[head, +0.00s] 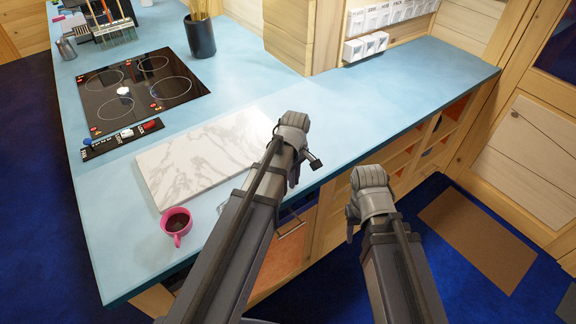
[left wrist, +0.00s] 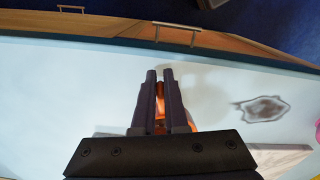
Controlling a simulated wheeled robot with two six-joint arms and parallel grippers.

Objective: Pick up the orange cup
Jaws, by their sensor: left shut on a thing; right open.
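My left gripper (head: 294,132) is over the blue counter, near its front edge. In the left wrist view its two fingers (left wrist: 160,78) are shut on an orange thing, which I take to be the orange cup (left wrist: 160,97). Only slivers of the orange cup show between and beside the fingers; its shape is hidden. In the head view my own arm and hand hide it. I cannot tell whether it touches the counter. My right gripper (head: 368,186) is open and empty, beyond the counter's front edge; its fingertips are mostly hidden.
A pink cup (head: 177,222) with dark contents stands near the counter's front left. A marble board (head: 195,160) lies behind it. A glassy, dark-rimmed item (left wrist: 262,108) is beside my left gripper. A black cooktop (head: 140,88) is farther back. The counter's right side (head: 400,85) is clear.

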